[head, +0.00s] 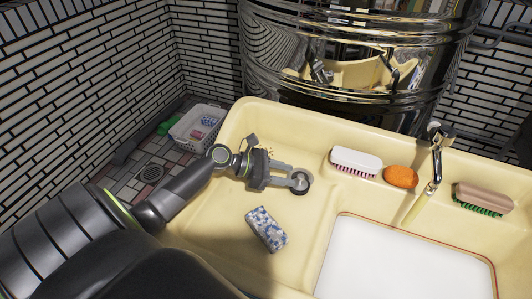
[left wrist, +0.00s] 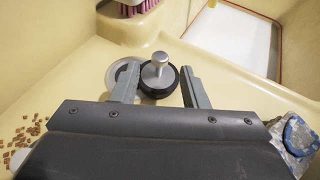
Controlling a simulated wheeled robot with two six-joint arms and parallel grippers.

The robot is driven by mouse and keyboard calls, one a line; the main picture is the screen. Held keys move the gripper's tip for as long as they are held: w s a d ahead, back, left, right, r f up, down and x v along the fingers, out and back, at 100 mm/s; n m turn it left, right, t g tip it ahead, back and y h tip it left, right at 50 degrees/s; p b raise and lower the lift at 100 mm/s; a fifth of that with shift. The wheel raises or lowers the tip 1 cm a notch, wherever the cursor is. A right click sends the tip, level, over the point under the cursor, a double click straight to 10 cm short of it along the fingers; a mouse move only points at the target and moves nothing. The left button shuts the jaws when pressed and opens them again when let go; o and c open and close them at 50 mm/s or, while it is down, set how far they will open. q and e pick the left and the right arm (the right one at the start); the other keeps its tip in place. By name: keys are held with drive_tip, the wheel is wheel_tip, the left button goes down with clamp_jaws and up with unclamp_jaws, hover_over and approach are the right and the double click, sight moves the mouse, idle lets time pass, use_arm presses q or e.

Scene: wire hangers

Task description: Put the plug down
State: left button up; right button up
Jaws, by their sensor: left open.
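The plug (left wrist: 160,76) is a dark round disc with a metal knob on top. It stands upright on the cream sink surface and also shows in the head view (head: 301,182). My left gripper (left wrist: 160,70) is open, with one finger on each side of the plug; I cannot tell whether either finger touches it. A pale metal ring (left wrist: 115,76), which looks like a drain, lies just left of the plug in the wrist view, partly hidden by a finger. My right gripper is not in view.
A speckled blue and white sponge (head: 266,229) lies nearby. Along the back ledge are a white brush (head: 356,160), an orange sponge (head: 401,177), a tap (head: 437,160) and a brown brush (head: 484,197). A white-filled basin (head: 400,265) is at right. Brown crumbs (left wrist: 28,132) lie near the gripper.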

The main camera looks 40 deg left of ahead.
use_arm(q)
drive_tip(key=v, duration=0.7)
idle(0.6)
